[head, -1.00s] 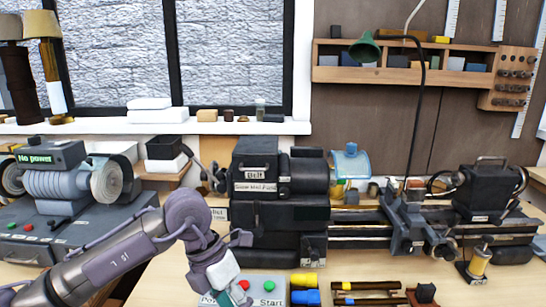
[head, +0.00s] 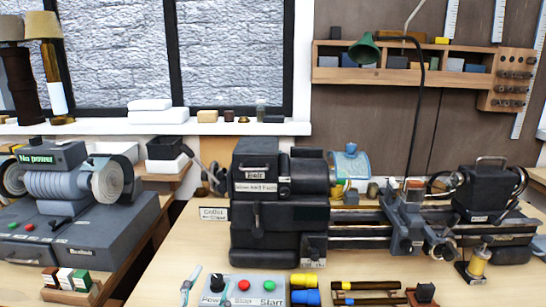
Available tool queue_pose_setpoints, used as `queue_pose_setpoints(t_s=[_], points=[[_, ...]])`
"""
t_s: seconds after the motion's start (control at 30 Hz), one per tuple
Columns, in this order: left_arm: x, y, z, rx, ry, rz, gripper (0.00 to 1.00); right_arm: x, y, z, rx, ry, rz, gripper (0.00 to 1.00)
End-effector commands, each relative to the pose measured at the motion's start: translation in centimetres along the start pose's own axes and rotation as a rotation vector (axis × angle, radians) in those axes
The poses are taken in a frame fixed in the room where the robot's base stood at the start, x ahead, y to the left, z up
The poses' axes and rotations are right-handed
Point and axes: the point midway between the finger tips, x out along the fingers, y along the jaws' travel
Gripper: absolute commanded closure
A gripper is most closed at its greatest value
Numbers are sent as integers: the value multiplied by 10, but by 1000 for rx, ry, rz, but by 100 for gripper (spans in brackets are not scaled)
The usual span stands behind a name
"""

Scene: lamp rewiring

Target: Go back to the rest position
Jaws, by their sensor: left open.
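Only a small part of my left gripper (head: 188,288) shows, at the bottom edge of the head view just left of the control box. The jaws are open and I see nothing held in them. Most of that gripper and its arm are out of the picture. The control box (head: 242,287) has a black knob, a red button and a green button marked Start. My right gripper is not in view.
A black lathe (head: 280,215) fills the middle and right of the workbench (head: 170,260). A grey grinder (head: 70,215) marked "No power" stands at the left. Yellow and blue pieces (head: 305,288) and dark rods (head: 365,287) lie at the front.

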Motion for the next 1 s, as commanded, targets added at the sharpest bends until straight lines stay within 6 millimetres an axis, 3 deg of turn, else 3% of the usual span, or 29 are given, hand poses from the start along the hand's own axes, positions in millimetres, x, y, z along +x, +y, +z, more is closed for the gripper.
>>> queue_pose_setpoints(t_s=[0.03, 0.1, 0.2, 0.3, 0.5, 0.77, 1.0], points=[[-17, 2, 36, -58, -147, 5, 41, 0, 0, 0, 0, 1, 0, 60], [-45, 7, 82, -125, -349, 20, 41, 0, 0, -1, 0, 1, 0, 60], [-93, 19, 134, -206, -610, 60, 41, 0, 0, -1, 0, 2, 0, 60], [-140, 32, 167, -262, -813, 106, 41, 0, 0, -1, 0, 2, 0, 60], [-216, 52, 199, -335, -1096, 194, 41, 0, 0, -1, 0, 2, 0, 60], [-298, 71, 210, -399, -1369, 305, 41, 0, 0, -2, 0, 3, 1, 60], [-288, 104, 272, -393, -1388, 315, 41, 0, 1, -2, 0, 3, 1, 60]])
